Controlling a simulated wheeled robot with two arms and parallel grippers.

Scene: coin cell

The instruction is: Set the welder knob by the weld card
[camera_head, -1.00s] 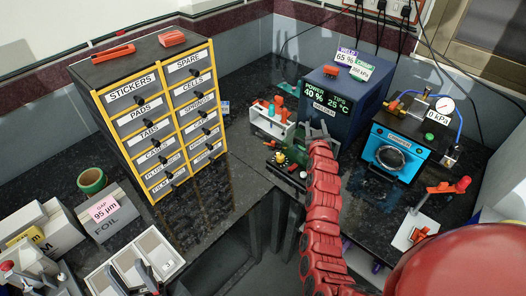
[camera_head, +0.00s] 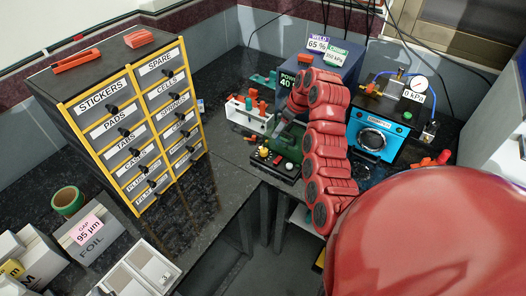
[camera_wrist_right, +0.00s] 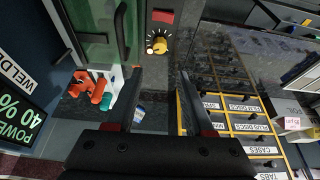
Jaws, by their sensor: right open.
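The welder (camera_head: 335,62) is a dark blue box at the back; its display (camera_head: 288,81) reads POWER 40, partly hidden by my arm. In the right wrist view the display (camera_wrist_right: 20,118) reads POWER 40 %. The weld card (camera_head: 318,44) on top reads WELD 65 %. A yellow knob (camera_wrist_right: 159,46) with white dial marks sits on a dark panel; it also shows in the head view (camera_head: 264,152). My right gripper (camera_wrist_right: 160,72) is open and empty, its fingertips just short of the knob. My left gripper is out of view.
A labelled drawer cabinet (camera_head: 130,120) stands at left; a blue device with a gauge (camera_head: 372,138) at right.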

